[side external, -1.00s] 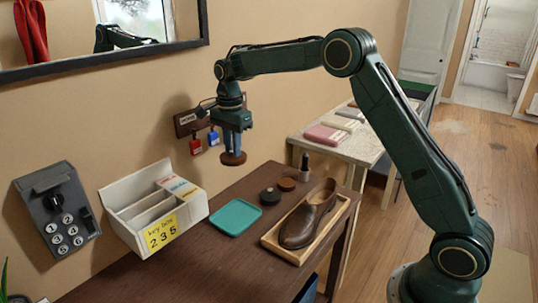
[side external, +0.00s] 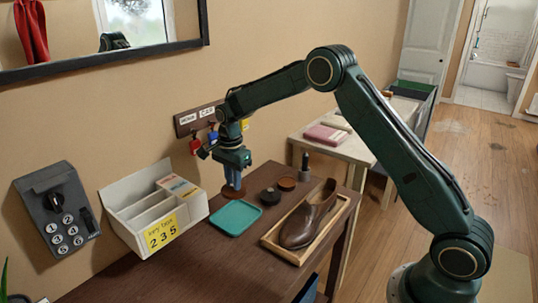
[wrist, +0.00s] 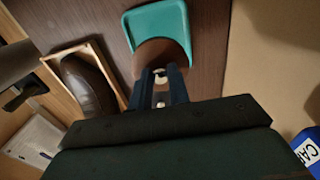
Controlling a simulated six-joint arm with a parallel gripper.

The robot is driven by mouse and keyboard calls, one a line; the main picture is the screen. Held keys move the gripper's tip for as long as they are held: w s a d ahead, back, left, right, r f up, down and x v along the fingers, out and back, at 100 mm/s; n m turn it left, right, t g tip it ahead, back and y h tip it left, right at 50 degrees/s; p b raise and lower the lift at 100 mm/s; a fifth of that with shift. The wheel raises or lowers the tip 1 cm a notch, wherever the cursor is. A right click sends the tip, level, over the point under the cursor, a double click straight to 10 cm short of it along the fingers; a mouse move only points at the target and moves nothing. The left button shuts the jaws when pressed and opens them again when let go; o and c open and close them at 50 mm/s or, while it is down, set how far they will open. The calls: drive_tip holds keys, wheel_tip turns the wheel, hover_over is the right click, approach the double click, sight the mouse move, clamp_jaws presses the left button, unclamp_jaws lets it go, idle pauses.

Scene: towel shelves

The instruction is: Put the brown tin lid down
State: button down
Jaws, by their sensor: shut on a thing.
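My gripper (side external: 233,181) points down at the table's wall side and is shut on the brown tin lid (side external: 231,194), a flat round disc. The lid is low, just behind the teal tray (side external: 236,217); whether it touches the table is hard to tell. In the wrist view the lid (wrist: 158,52) shows beyond my fingertips (wrist: 161,84), overlapping the teal tray (wrist: 184,22) in the picture.
A brown shoe (side external: 308,218) lies in a wooden tray (side external: 277,250) at the right. Keys hang from a wall rack (side external: 186,121) above. The table's near-left part (side external: 140,278) is bare.

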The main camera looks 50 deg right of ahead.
wheel_tip(320, 180, down, 5)
drive_tip(key=shift+f, duration=0.1)
drive_tip(key=shift+f, duration=2.1)
drive_tip(key=shift+f, duration=0.2)
drive_tip(key=c, duration=1.3)
unclamp_jaws()
drive_tip(key=shift+r, duration=0.15)
wheel_tip(320, 180, up, 12)
drive_tip(key=shift+f, duration=0.15)
drive_tip(key=shift+r, duration=0.2)
